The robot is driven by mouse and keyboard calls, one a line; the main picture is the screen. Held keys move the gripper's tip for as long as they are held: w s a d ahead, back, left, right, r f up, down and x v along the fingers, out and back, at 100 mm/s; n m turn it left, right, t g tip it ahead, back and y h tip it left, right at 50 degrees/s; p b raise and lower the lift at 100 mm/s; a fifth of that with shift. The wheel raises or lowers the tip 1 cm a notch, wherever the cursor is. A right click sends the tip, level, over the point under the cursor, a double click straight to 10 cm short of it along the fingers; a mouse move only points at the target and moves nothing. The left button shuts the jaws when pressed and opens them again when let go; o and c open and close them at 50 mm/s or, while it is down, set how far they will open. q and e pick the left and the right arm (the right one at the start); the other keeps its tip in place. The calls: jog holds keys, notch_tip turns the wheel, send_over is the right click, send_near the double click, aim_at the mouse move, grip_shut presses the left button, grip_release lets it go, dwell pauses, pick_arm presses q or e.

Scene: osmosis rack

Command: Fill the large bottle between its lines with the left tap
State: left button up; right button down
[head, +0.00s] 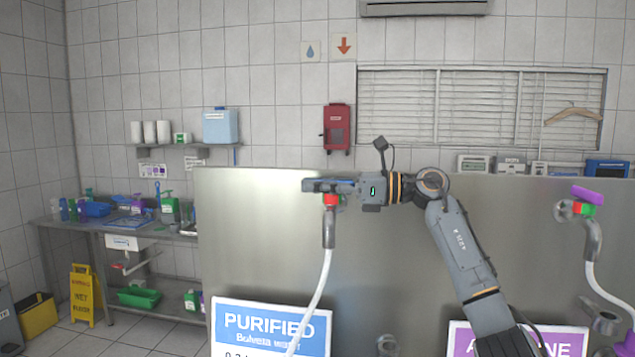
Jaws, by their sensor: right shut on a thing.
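The left tap (329,225) is on the steel panel, above the blue PURIFIED sign (271,327). It has a red collar, a grey spout and a white hose (318,300) that runs down out of the frame. My right gripper (312,185) reaches in from the right and is shut on the tap's blue handle (340,182), which its fingers largely cover. Whether water is running cannot be seen. The large bottle and its lines are not in view. My left gripper is not in view.
The right tap (590,235), with a purple handle (587,195), is at the far right above a purple sign (518,340). The steel panel (250,240) fills the middle. At left are a cluttered sink bench (75,221) and a yellow wet-floor sign (82,295).

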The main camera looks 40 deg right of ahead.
jog(key=shift+f, duration=0.15)
jog(key=c, duration=1.4)
grip_release()
jog(key=v, duration=1.2)
jog(key=shift+a, duration=0.1)
